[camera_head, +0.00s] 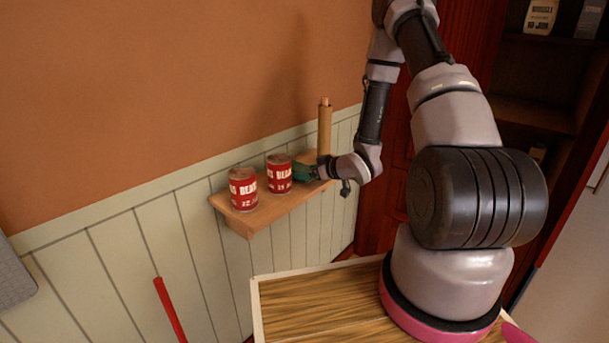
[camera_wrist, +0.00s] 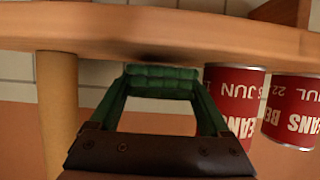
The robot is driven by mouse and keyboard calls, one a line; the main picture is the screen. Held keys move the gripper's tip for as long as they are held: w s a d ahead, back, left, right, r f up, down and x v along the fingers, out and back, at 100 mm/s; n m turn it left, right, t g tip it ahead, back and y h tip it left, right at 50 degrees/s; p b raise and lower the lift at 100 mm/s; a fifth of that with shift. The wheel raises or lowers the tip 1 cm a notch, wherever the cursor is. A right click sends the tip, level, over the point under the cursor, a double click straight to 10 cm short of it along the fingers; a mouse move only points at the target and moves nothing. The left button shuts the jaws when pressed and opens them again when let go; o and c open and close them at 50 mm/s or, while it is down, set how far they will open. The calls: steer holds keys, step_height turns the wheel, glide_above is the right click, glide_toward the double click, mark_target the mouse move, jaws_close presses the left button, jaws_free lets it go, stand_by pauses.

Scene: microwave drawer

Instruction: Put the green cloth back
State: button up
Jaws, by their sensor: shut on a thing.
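The green cloth (camera_head: 303,172) is a small folded bundle at the wooden wall shelf (camera_head: 245,222), between the right-hand red can and the upright tan roll. It also shows in the wrist view (camera_wrist: 161,78), where the picture is upside down and the shelf (camera_wrist: 170,42) runs along the top. My gripper (camera_head: 310,173) reaches in from the right and is shut on the cloth, which spans the gap between the fingertips. The cloth is close to the shelf top, with a dark shadow by it. I cannot tell whether it touches the wood.
Two red bean cans stand on the shelf, one on the left (camera_head: 243,189) and one nearer my gripper (camera_head: 279,174). The upright tan roll (camera_head: 324,128) stands at the shelf's right end. A red rod (camera_head: 169,309) is below left. A dark open cabinet (camera_head: 520,90) is at right.

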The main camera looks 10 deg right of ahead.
steer(key=shift+f, duration=0.4)
steer(key=shift+f, duration=0.1)
steer(key=o, duration=1.2)
